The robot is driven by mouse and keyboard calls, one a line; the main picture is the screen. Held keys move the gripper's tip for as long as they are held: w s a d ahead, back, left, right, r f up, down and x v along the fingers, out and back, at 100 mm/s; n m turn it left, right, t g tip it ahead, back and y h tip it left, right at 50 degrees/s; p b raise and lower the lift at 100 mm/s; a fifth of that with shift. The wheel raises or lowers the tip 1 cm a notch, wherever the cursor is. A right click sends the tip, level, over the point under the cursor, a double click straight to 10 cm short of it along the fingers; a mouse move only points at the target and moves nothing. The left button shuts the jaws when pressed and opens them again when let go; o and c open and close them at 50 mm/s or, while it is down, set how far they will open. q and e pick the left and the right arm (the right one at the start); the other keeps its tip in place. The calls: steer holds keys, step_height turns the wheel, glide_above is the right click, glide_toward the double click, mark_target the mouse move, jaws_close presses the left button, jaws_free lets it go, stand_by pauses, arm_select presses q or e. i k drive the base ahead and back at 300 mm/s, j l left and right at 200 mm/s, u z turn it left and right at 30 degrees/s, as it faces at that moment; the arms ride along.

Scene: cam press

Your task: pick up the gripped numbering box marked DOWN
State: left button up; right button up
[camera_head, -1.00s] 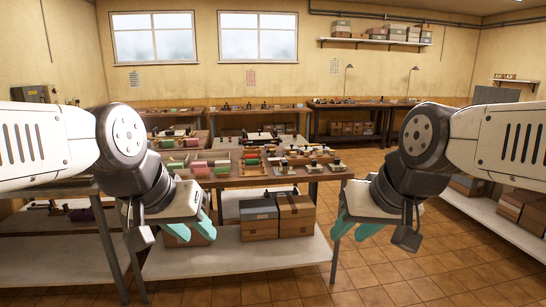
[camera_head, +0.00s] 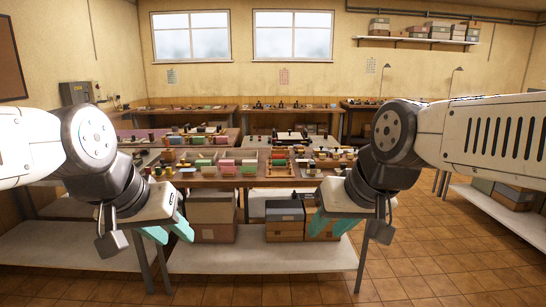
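No box with a readable DOWN mark can be made out; the small items on the nearest workbench (camera_head: 215,181) are too small to read. Green and pink blocks (camera_head: 226,167) and several small dark-and-wood pieces sit on that bench. My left gripper (camera_head: 168,232) hangs in front of the bench at the left, teal fingers pointing down and inward, holding nothing visible. My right gripper (camera_head: 330,222) hangs in front of the bench's right part, teal fingers also pointing down and inward. Both are apart from the items on the bench. The finger gaps are hard to judge.
Cardboard and grey boxes (camera_head: 284,219) stand on the bench's white lower shelf (camera_head: 262,256). More benches (camera_head: 190,115) line the back wall. A white low shelf (camera_head: 495,211) is at the right. Tiled floor (camera_head: 430,265) is open at the front right.

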mark_target(300, 155)
steer(key=i+l+u, duration=0.55)
steer(key=i, duration=0.25)
steer(key=i+l, duration=0.4)
steer(key=i+l+u, duration=0.1)
steer(key=i+l, duration=0.3)
steer(key=l, duration=0.15)
steer(key=i+l, duration=0.4)
steer(key=i+l+u, duration=0.1)
steer(key=i+l, duration=0.3)
steer(key=l, duration=0.2)
